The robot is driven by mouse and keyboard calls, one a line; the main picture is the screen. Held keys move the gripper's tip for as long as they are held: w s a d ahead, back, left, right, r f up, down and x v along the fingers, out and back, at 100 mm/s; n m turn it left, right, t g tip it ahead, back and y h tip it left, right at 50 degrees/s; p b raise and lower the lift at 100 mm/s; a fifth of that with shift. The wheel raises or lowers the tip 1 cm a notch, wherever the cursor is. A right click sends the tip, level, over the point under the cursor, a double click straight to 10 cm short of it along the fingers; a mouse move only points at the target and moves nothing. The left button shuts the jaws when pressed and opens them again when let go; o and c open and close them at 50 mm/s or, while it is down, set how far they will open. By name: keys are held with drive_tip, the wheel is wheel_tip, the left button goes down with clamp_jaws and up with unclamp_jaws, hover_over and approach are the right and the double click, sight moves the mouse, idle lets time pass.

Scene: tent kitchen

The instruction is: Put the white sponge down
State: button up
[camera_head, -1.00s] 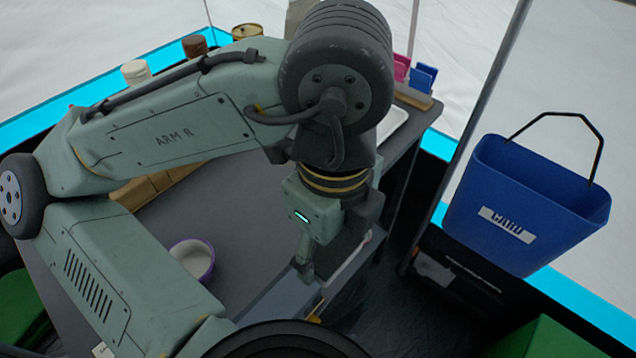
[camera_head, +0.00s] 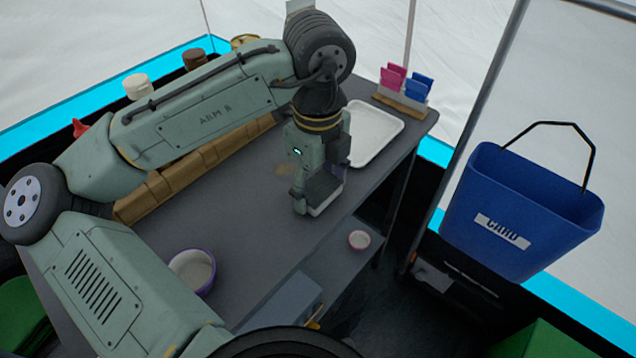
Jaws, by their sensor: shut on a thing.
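My gripper (camera_head: 314,205) points down over the right part of the grey table, near its front edge. It is shut on the white sponge (camera_head: 326,204), of which only a pale strip shows under and between the dark fingers. The rest of the sponge is hidden by the gripper. I cannot tell whether the sponge touches the table (camera_head: 240,215).
A white tray (camera_head: 387,117) lies behind and right of my gripper. A purple-rimmed bowl (camera_head: 203,289) stands front left. A pink-rimmed cup (camera_head: 359,241) sits lower, beyond the front edge. A blue bin (camera_head: 525,220) hangs at right. Brown blocks (camera_head: 165,178) line the back.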

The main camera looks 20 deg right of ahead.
sight(319, 186)
drive_tip(key=shift+f, duration=0.2)
drive_tip(key=shift+f, duration=0.2)
drive_tip(key=o, duration=1.2)
wheel_tip(319, 186, up, 12)
drive_tip(key=shift+r+p, duration=0.2)
drive_tip(key=shift+p, duration=0.15)
drive_tip(key=shift+s, duration=0.1)
